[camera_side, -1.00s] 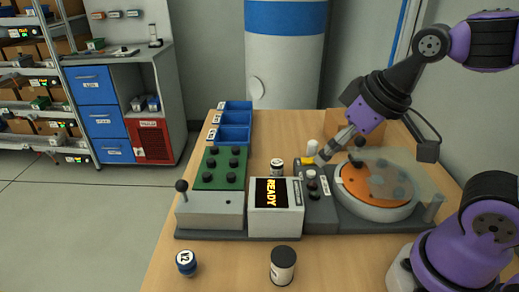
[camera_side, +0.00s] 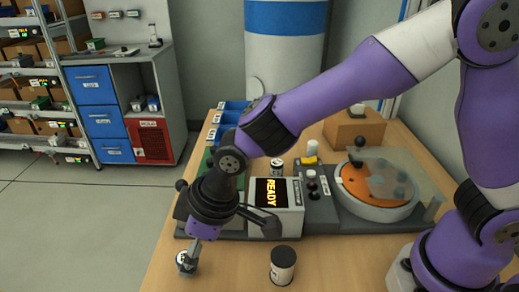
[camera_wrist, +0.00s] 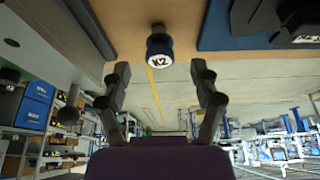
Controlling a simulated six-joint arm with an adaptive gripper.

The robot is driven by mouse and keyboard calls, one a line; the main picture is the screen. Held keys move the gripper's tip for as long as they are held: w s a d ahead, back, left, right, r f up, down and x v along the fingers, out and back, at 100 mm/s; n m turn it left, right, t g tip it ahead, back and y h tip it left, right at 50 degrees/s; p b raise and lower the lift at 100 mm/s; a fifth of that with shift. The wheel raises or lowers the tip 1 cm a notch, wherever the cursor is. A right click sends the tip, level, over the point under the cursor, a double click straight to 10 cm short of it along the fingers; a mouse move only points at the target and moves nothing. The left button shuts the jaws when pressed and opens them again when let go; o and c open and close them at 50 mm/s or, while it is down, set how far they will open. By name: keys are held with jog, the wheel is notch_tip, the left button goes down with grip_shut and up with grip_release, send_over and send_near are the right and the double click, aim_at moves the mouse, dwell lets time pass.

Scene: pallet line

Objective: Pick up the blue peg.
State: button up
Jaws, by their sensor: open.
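The blue peg (camera_wrist: 158,46), a short round piece with a white top marked K2, stands near the front left of the wooden table. In the wrist view it shows a little beyond my open fingertips (camera_wrist: 161,71), roughly centred between them. In the side view my gripper (camera_side: 191,252) points down over the peg (camera_side: 182,264) and partly hides it. Nothing is held. I cannot tell from the side view how much height is left between fingers and peg.
A dark-lidded white jar (camera_side: 283,267) stands to the right of the peg. Behind is the grey station with the READY display (camera_side: 272,193) and a round orange turntable (camera_side: 362,192). Blue bins (camera_side: 231,117) are partly hidden by my arm. The table's left edge is close to the peg.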

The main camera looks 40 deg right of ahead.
jog(key=x, duration=0.5)
jog(key=shift+s+d+f, duration=0.1)
grip_shut()
